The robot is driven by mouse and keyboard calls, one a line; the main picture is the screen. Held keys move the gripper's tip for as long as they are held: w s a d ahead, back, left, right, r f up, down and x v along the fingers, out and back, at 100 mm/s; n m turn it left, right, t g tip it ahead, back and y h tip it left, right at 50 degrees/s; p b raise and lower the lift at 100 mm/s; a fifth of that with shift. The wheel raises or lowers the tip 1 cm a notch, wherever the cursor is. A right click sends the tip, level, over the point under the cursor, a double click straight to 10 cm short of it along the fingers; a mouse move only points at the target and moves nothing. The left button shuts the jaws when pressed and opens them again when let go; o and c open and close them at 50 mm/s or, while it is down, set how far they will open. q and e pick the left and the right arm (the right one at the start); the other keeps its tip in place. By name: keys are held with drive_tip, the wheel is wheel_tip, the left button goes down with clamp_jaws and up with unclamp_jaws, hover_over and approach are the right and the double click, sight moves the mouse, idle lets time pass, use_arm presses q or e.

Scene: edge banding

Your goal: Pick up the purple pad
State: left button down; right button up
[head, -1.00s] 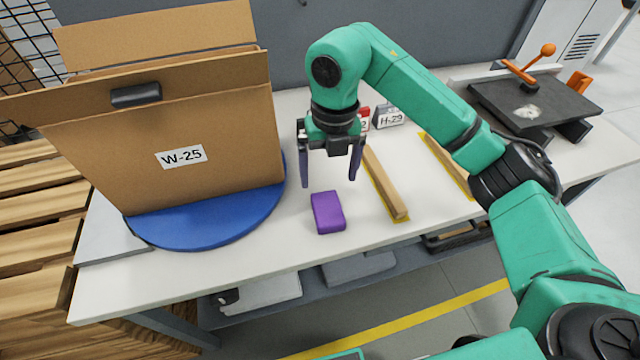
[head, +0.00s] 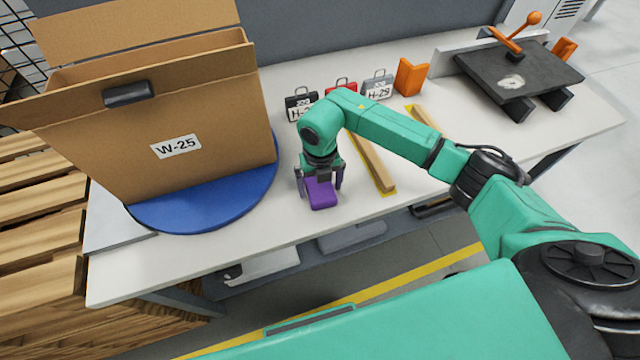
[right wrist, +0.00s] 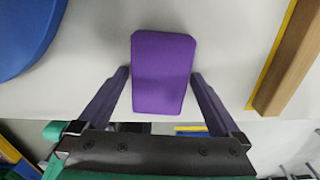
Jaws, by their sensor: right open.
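The purple pad (head: 321,194) lies on the white table near its front edge, right of the blue turntable. My right gripper (head: 320,188) is lowered over it, fingers pointing down, one on each side of the pad. In the right wrist view the pad (right wrist: 163,72) lies between the open fingers of the right gripper (right wrist: 160,76), with a small gap on both sides. My left gripper is not in view.
A cardboard box labelled W-25 (head: 215,110) stands on the blue turntable (head: 215,205) to the left. A wooden strip (head: 372,165) lies on yellow tape right of the pad. A black clamp plate (head: 515,75) is at far right.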

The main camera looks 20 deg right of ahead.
sight(320, 185)
drive_tip(key=shift+w, duration=0.1)
drive_tip(key=c, duration=0.3)
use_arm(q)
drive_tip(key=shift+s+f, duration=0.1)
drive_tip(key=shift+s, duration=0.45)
use_arm(e)
drive_tip(key=c, duration=0.9)
drive_tip(key=shift+o, duration=0.2)
drive_tip(key=shift+r, duration=0.1)
